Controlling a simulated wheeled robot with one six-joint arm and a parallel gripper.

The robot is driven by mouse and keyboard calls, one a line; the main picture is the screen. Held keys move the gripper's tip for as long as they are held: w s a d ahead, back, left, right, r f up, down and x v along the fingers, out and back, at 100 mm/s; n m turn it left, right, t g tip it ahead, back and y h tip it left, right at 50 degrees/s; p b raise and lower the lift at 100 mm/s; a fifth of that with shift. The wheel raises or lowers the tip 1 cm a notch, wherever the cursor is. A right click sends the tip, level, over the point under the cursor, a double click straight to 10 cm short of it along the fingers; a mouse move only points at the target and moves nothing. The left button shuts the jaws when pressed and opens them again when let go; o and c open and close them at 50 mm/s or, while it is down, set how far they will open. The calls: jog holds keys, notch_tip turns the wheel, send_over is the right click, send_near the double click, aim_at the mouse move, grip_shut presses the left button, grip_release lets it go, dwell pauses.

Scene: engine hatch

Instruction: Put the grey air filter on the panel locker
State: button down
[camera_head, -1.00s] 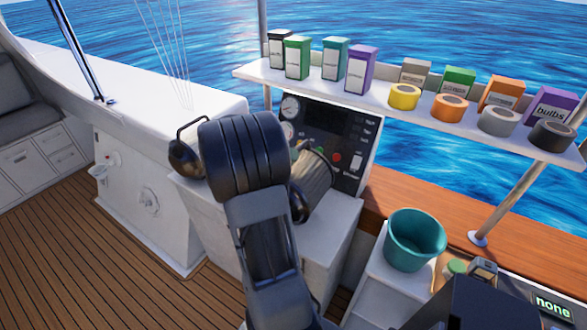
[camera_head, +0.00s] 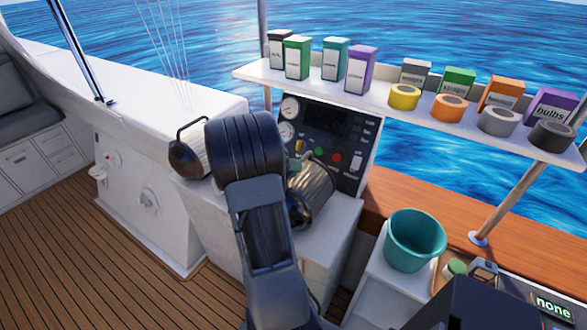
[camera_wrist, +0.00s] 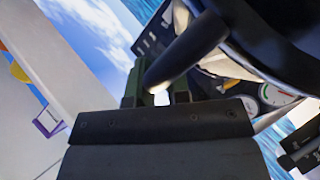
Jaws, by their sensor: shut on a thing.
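The grey air filter (camera_head: 314,188) is a ribbed metallic cylinder with dark ends. It is tilted, just right of my arm in the head view, and my arm hides part of it. My gripper (camera_wrist: 160,92) is shut on its dark handle (camera_wrist: 190,50) in the wrist view. The filter's dark round end (camera_wrist: 270,30) fills the top right there. The panel locker (camera_head: 338,222) is the white box below the filter, with the dark gauge panel behind. I cannot tell whether the filter touches the locker top.
A pale cylinder with a black end and handle (camera_head: 186,152) sits left of my arm. A shelf (camera_head: 385,108) with boxes and tape rolls spans the upper right. A teal bucket (camera_head: 414,240) stands right of the locker. Open wooden deck (camera_head: 110,255) lies at left.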

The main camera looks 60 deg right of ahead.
jog(key=c, duration=1.1)
grip_release()
